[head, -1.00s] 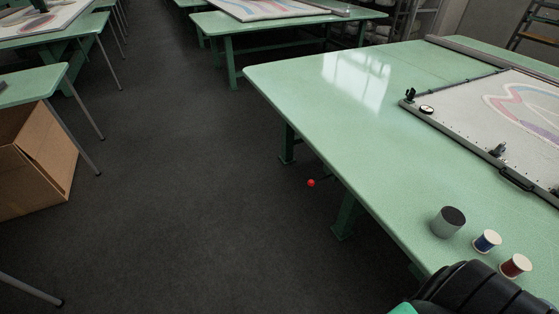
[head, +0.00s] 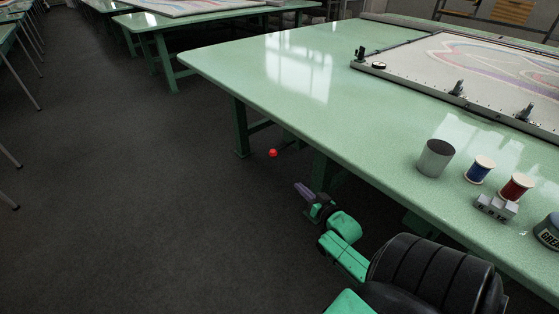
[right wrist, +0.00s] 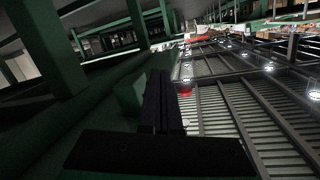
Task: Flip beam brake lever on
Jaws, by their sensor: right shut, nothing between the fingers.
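A small red ball knob (head: 272,153) shows below the near-left edge of the green table (head: 330,120), beside its legs. It sits on a thin dark rod that runs back under the tabletop. This looks like the beam brake lever; its pivot is hidden. My right gripper (head: 302,190) is low beside the table edge, nearer to me than the knob and apart from it in the head view. Its fingers are shut and empty. In the right wrist view, a red spot, probably the knob (right wrist: 186,88), shows just right of the shut fingers (right wrist: 163,76). My left gripper is out of view.
On the table stand a grey cup (head: 435,158), a blue spool (head: 480,169), a red spool (head: 515,187), a small grey block (head: 497,207) and a tin (head: 548,232). A framed cloth (head: 480,75) lies behind.

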